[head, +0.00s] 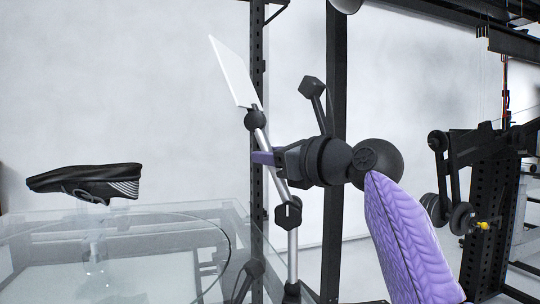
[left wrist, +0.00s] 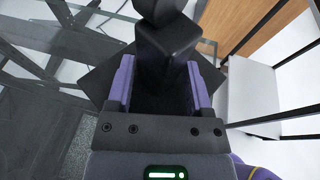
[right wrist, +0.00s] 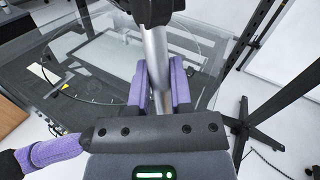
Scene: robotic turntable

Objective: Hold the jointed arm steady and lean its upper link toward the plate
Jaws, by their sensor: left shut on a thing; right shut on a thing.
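The jointed arm stands right of the glass table, with silver links and black joints. Its upper link (head: 261,137) leans up and left from the middle joint (head: 288,215) to a ball joint (head: 255,119) carrying a tilted white panel (head: 232,72). My right gripper (head: 272,159) is shut around the upper link; the right wrist view shows its purple fingers (right wrist: 162,85) either side of the silver tube (right wrist: 156,48). In the left wrist view my left gripper (left wrist: 160,85) is shut on a black block-like part (left wrist: 166,55); I cannot tell exactly which part. No plate is clearly identifiable.
A black shoe (head: 85,183) sits on a clear support (head: 94,250) above the glass table (head: 40,222). Black upright posts (head: 337,110) stand behind the jointed arm. A dark rack with rollers (head: 465,190) stands at the right. Air between the shoe and white panel is clear.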

